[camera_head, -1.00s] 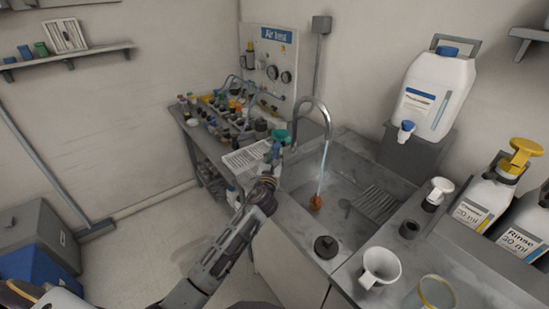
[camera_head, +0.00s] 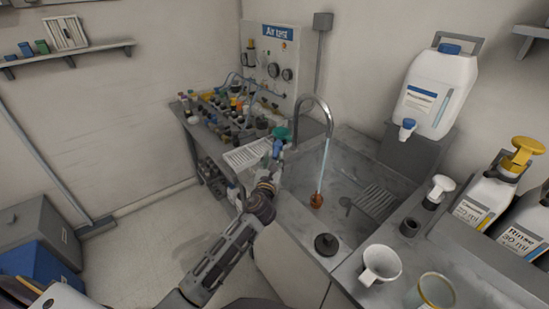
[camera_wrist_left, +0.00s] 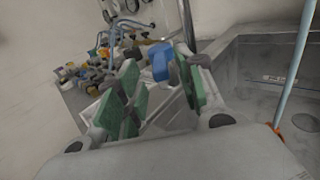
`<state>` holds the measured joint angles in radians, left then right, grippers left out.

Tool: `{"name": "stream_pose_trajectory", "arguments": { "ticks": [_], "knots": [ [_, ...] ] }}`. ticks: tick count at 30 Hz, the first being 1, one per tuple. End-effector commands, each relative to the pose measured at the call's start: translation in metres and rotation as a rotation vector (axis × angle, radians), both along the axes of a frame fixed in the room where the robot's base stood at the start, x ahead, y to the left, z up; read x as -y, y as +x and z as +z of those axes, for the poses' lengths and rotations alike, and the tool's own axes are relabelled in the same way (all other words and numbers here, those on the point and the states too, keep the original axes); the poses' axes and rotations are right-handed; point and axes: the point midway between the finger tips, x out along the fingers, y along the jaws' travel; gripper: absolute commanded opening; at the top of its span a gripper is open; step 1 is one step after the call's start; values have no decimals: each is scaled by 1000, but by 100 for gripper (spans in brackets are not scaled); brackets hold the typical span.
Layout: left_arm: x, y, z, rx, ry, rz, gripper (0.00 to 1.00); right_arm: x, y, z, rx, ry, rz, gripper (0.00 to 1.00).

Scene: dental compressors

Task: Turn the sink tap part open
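The sink tap is a tall grey gooseneck (camera_head: 314,99) at the sink's back left corner. A thin pale blue line (camera_head: 325,163), like a water stream, runs from its spout to a small orange-brown piece (camera_head: 317,200) in the sink. My left gripper (camera_head: 276,155) is beside the tap's base. In the left wrist view its green-padded fingers (camera_wrist_left: 158,90) stand apart, with a blue knob or lever (camera_wrist_left: 160,62) showing between and beyond their tips. I cannot tell whether they touch it. The tap's base is partly hidden. My right gripper is not in view.
The grey sink (camera_head: 345,190) lies right of my left arm. A black round stopper (camera_head: 326,244), a white cup (camera_head: 380,265) and a glass beaker (camera_head: 432,291) stand on the counter in front. A white canister (camera_head: 436,92) stands behind; a cluttered bench (camera_head: 215,130) lies beyond.

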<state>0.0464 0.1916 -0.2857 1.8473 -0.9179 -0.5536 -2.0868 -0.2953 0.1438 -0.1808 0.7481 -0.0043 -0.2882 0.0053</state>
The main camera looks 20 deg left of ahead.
Motion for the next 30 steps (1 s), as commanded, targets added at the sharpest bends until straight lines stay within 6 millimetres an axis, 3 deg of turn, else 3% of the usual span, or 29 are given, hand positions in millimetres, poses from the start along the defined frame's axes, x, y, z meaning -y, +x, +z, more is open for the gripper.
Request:
{"name": "stream_pose_trajectory", "arguments": {
  "ticks": [18, 30],
  "knots": [
    [10, -61, -1, -1, 1, -1, 38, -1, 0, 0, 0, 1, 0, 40],
    [13, -79, 0, 0, -1, 0, 38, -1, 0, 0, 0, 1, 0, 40]
  ]
}}
